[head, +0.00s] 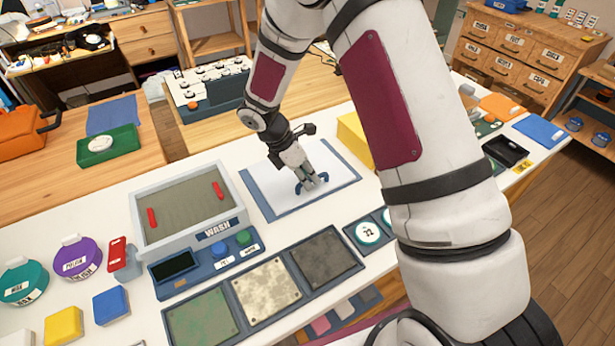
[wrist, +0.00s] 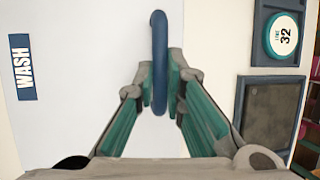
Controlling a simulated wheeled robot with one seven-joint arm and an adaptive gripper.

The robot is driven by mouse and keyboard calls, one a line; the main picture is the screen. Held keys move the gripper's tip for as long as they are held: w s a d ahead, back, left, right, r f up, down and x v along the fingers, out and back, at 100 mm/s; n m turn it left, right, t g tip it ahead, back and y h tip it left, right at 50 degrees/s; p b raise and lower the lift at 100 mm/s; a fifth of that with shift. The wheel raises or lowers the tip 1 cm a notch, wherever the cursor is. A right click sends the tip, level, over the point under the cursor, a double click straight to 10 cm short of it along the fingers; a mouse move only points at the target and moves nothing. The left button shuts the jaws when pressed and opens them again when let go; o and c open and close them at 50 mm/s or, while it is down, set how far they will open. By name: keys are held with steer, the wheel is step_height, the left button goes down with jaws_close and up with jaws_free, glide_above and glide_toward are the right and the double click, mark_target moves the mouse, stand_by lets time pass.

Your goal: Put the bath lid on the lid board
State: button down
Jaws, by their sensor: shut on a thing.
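The bath lid (head: 290,193) is a flat white panel with a blue arched handle (wrist: 159,62). My gripper (head: 310,181) is shut on this handle, which stands between its fingers in the wrist view (wrist: 161,92). In the head view the lid is over the blue-edged lid board (head: 262,204), whose rim shows at the left and front. I cannot tell whether the lid rests on the board or hangs just above it. A blue WASH label (wrist: 22,67) shows at the left of the wrist view.
The open wash bath (head: 145,232) with two red clips stands left of the board. Plates, including a dark grey one (head: 325,258), and a round disc (head: 368,232) lie in front. A yellow block (head: 355,140) stands behind at the right. My arm hides part of the right side.

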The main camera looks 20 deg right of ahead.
steer(key=c, duration=1.7)
jaws_free()
steer(key=shift+o, duration=0.2)
steer(key=v, duration=1.2)
steer(key=s+d+r+m, duration=0.2)
steer(key=s+r+m, duration=0.2)
steer(key=r, duration=0.4)
steer(key=s+d+r+m+t+y, duration=0.1)
steer(key=s+r+m+t, duration=0.1)
steer(key=s+m, duration=0.3)
steer(key=s+d+r+m+t+y, duration=0.1)
steer(key=s+r+m, duration=0.4)
steer(key=s, duration=0.5)
steer(key=s+d+r+m+t+y, duration=0.1)
steer(key=s+r+m+t+y, duration=0.1)
steer(key=s+m, duration=0.4)
steer(key=shift+s+r+m+t+y+b, duration=0.3)
steer(key=shift+s+r+t+y+b, duration=0.15)
steer(key=shift+s+r, duration=0.5)
steer(key=shift+d, duration=0.1)
